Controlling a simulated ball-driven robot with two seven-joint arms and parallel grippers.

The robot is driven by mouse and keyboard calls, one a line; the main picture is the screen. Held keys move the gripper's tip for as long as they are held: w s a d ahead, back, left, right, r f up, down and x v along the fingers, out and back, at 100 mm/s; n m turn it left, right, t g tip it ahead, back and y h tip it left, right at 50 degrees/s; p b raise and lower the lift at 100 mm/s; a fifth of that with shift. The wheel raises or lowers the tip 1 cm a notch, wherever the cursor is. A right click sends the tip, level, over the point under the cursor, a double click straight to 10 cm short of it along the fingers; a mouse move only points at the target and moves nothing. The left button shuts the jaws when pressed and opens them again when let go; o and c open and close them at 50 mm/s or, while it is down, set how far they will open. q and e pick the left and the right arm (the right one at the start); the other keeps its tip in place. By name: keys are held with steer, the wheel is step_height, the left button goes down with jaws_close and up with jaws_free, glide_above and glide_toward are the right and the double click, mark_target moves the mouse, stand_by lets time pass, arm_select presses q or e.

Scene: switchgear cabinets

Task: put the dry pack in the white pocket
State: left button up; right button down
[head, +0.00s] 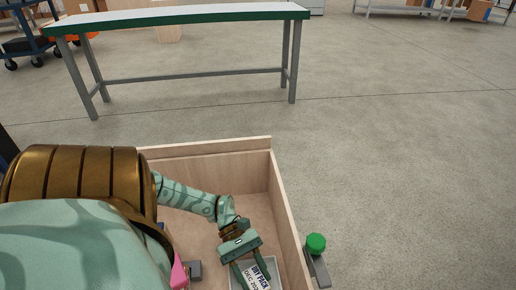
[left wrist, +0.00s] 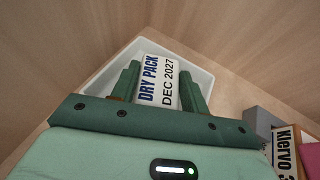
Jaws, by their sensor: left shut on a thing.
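The dry pack (left wrist: 158,84) is a white packet marked "DRY PACK DEC 2027"; it also shows at the bottom of the head view (head: 259,274). My left gripper (left wrist: 160,76) is shut on it, with one green finger on each side; the gripper shows in the head view (head: 250,270) too. The white pocket (left wrist: 205,77) is a shallow white tray in a corner of the wooden box. The pack and fingertips lie within its outline in the left wrist view. I cannot tell whether the pack touches its floor. My right gripper is out of view.
The wooden box (head: 286,215) has upright walls close around the pocket. A green knob (head: 316,243) stands outside the box wall.

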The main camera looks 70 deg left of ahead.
arm_select(q)
steer(key=shift+f, duration=0.35)
steer(key=shift+r, duration=0.15)
steer(key=o, duration=1)
